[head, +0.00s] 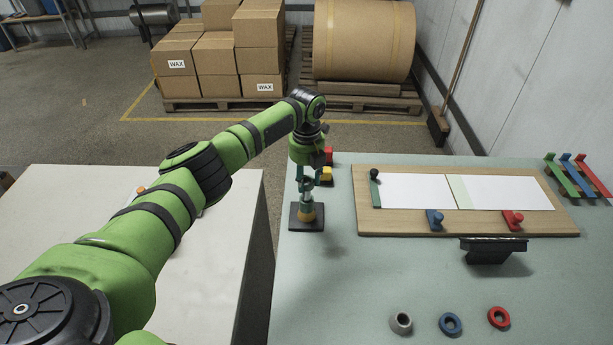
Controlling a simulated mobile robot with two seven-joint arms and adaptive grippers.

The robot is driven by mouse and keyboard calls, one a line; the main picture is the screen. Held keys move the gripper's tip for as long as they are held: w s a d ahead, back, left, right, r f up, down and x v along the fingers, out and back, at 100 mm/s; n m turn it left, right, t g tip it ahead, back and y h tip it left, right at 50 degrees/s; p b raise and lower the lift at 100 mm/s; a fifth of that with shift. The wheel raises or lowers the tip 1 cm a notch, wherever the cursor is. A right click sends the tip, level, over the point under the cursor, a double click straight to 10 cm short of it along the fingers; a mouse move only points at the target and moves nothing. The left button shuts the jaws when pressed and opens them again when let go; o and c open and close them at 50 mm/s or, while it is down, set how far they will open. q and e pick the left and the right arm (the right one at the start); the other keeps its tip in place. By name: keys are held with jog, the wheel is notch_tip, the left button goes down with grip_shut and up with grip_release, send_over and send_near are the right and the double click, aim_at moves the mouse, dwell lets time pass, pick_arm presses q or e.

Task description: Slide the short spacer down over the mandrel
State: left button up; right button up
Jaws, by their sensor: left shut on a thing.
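My right gripper is not in view.
A grey ring (401,323), a blue ring (451,324) and a red ring (499,318) lie at the front. Red and yellow blocks (326,174) stand just behind the mandrel. A wooden board (400,228) and black block (489,254) lie right. The front-left tabletop is clear.

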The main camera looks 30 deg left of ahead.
pick_arm(q)
jog(key=shift+f+b, duration=0.6)
jog(key=shift+f, duration=0.3)
jog(key=o, duration=1.3)
jog(key=shift+c, duration=0.2)
notch_tip(320, 180, up, 12)
jog(key=shift+f, duration=0.1)
